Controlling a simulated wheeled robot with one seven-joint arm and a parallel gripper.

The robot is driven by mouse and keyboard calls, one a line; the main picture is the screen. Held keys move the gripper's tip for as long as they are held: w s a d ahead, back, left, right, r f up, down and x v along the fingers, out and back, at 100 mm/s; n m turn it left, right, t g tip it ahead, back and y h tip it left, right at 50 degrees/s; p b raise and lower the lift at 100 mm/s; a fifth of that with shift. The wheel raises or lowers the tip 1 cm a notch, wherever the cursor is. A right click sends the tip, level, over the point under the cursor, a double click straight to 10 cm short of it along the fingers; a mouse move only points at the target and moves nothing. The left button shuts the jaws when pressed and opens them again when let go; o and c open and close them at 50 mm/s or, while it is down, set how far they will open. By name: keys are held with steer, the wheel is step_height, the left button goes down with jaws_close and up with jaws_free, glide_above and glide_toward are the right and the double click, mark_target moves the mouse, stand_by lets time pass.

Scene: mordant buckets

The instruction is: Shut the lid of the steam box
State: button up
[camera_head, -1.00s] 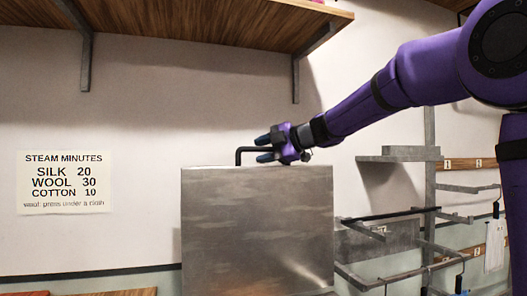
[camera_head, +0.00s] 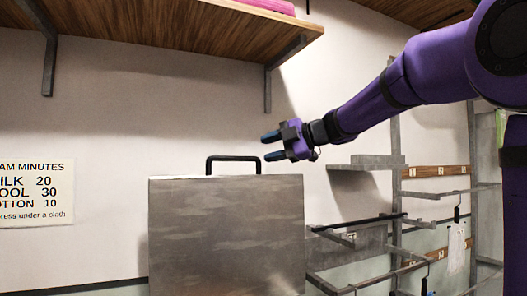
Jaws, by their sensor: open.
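The steam box (camera_head: 226,240) is a grey metal box at the lower middle of the head view; its base is out of frame. A black U-shaped handle (camera_head: 233,158) stands up at its top edge. I cannot tell whether the upright metal face is the lid or the box's front. My purple gripper (camera_head: 272,145) is to the right of the handle and a little above it, apart from it. Its two dark fingers point left, open and empty.
A wooden shelf (camera_head: 170,45) on metal brackets hangs above, with a pink folded thing (camera_head: 266,6) on it. A metal rack (camera_head: 366,161) with arms and numbered wooden strips stands to the right. A steam-minutes sign (camera_head: 35,193) is on the left wall.

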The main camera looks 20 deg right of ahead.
steer(key=w+d+r+m+t+h, duration=0.6)
steer(key=w+d+r+m+h, duration=0.7)
steer(key=w+r+h, duration=0.3)
steer(key=s+a+f+n+g+y, duration=0.2)
steer(key=s+a+f+g+y, duration=0.35)
steer(key=a+f+g, duration=0.35)
steer(key=s+a+r+n+g+y, duration=0.2)
steer(key=s+a+n+g+y, duration=0.25)
steer(key=a+g, duration=0.2)
steer(key=shift+n+t, duration=0.35)
steer(key=shift+n, duration=0.1)
steer(key=shift+x, duration=5.4)
steer(key=shift+s+d, duration=0.1)
steer(key=shift+s, duration=0.1)
